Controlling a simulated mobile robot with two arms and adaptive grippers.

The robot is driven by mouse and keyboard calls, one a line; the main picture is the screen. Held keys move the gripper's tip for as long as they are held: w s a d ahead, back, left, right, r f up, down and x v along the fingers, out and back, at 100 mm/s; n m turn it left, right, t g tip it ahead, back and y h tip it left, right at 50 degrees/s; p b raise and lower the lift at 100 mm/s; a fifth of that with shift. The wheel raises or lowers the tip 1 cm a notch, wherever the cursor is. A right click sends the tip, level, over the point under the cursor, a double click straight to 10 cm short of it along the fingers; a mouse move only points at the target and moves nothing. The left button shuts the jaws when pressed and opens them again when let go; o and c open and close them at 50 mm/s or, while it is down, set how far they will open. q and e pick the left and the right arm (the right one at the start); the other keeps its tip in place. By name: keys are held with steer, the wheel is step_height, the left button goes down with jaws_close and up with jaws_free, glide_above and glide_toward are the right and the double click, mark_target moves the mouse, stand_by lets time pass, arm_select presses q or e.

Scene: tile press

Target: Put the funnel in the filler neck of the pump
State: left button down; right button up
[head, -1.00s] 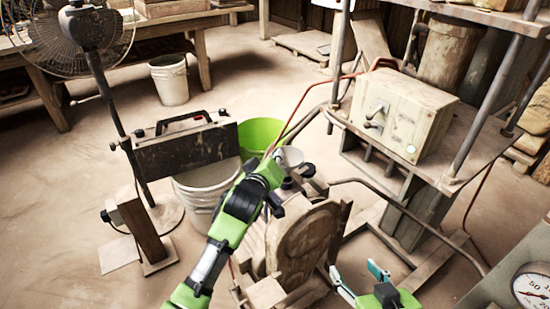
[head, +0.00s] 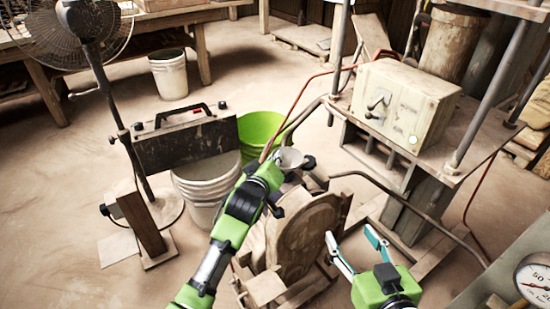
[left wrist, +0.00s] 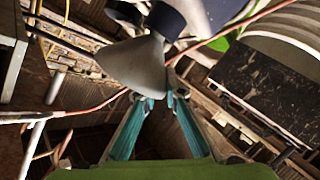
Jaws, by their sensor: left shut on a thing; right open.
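The pale funnel (head: 291,157) is in the middle of the head view, mouth upward, above the pump (head: 303,235). My left gripper (head: 277,158) is shut on the funnel at its rim. In the left wrist view the grey funnel (left wrist: 135,66) is at the teal fingertips (left wrist: 161,96), its narrow end toward a dark blue part (left wrist: 188,16). Whether the spout is inside the filler neck is hidden; I cannot tell. My right gripper (head: 350,235) is open and empty, right of the pump's rounded body.
A green bucket (head: 260,130) and a white bucket (head: 205,185) stand behind and left of the pump. A control box (head: 405,105) sits on a frame at the right. A hose and a bent pipe run near the pump. A fan stands at the left.

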arm_select(q)
steer(key=c, duration=2)
jaws_free()
steer(key=shift+c, duration=0.2)
